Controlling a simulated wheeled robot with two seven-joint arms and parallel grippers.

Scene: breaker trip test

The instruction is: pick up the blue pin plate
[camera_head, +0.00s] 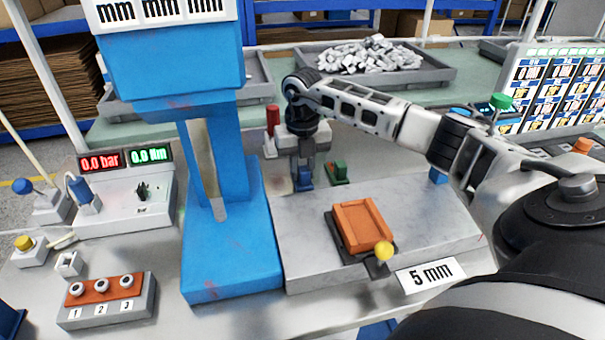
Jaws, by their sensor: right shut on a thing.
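My right arm comes in from the right and reaches across to the back of the grey block. My right gripper (304,170) points down there, shut on a small blue piece (303,183), which looks like the blue pin plate. The fingers cover its upper part. It is at the block's back left, and I cannot tell whether it touches the surface below. A green piece (338,172) stands just right of it. My left gripper is not in view.
A tall blue press (235,240) stands close left of the gripper. A red-topped piece (272,119) stands behind. A numbered button box (106,300) is front left.

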